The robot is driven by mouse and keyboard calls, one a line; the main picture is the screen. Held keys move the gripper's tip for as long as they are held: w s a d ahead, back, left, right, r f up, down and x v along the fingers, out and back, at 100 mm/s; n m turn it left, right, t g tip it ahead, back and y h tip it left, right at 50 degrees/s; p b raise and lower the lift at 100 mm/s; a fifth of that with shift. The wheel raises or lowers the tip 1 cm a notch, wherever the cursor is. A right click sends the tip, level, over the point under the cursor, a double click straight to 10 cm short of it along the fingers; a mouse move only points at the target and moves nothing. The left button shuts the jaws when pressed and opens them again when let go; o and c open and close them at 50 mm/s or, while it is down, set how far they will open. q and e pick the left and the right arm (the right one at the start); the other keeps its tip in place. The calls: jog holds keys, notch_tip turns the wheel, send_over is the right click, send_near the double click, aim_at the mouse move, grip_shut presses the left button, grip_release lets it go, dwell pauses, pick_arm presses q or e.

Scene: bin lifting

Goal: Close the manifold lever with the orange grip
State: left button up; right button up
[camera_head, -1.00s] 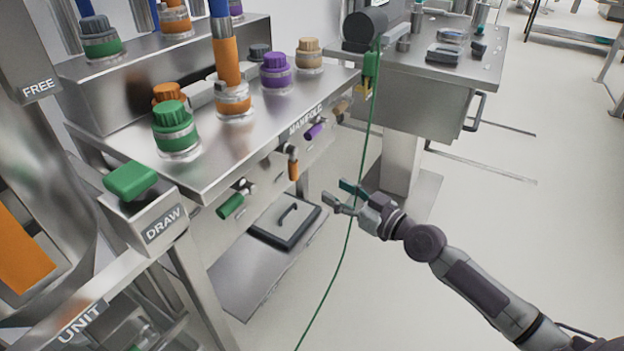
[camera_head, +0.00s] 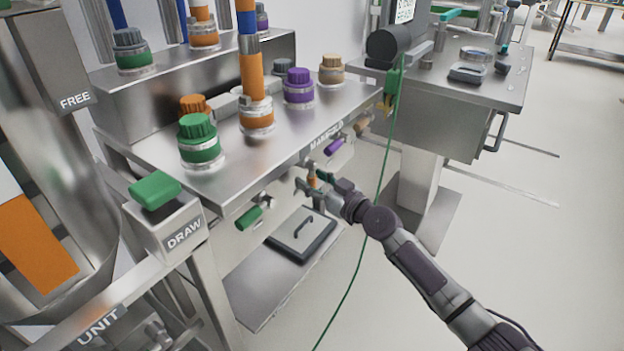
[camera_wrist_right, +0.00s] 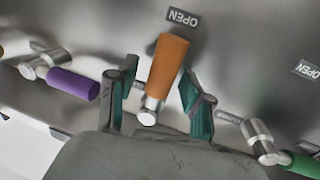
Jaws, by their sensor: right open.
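The lever with the orange grip (camera_head: 311,180) is on the front of the manifold bench (camera_head: 240,105). In the right wrist view its orange grip (camera_wrist_right: 167,64) points at an "OPEN" label (camera_wrist_right: 183,17), with its metal pivot end (camera_wrist_right: 149,112) nearer my palm. My right gripper (camera_head: 314,185) is open at this lever. In the wrist view, the teal fingers of the right gripper (camera_wrist_right: 160,82) stand on either side of the grip, with visible gaps. In the head view the fingers partly hide the lever. My left gripper is not in view.
A purple-grip lever (camera_wrist_right: 72,84) and a green-grip lever (camera_wrist_right: 268,145) flank the orange one. A green cable (camera_head: 386,165) hangs close behind my right arm.

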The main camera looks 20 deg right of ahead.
jog(key=shift+w, duration=0.15)
grip_shut()
dwell(0.4)
